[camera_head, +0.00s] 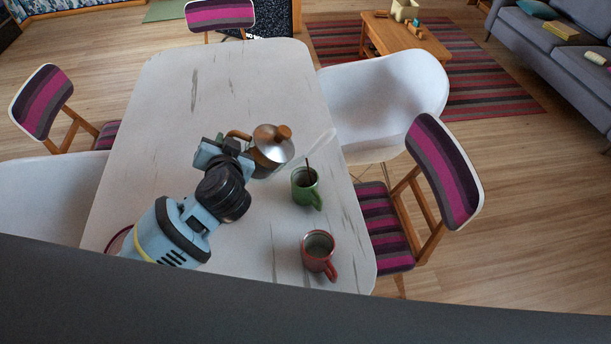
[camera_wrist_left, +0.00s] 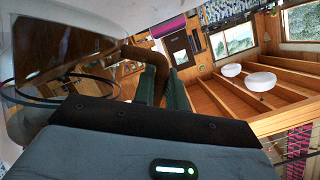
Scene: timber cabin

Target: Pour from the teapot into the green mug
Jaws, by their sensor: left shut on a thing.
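The metal teapot (camera_head: 268,157) with a brown lid and handle is in the middle of the table, left of and behind the green mug (camera_head: 304,193). My left gripper (camera_head: 232,150) is shut on the teapot's brown handle (camera_wrist_left: 152,70). The teapot seems tilted to the right; its base is partly hidden by the gripper. A pale, see-through streak lies to its right. A thin dark streak runs down into the green mug; I cannot tell whether it is liquid or a stick. The shiny teapot body (camera_wrist_left: 50,50) fills the left of the wrist view. My right gripper is out of view.
A red mug (camera_head: 318,247) stands near the table's front right corner. The white table (camera_head: 230,80) is clear at its far end. Striped chairs (camera_head: 447,170) and a white shell chair (camera_head: 385,95) stand close around it.

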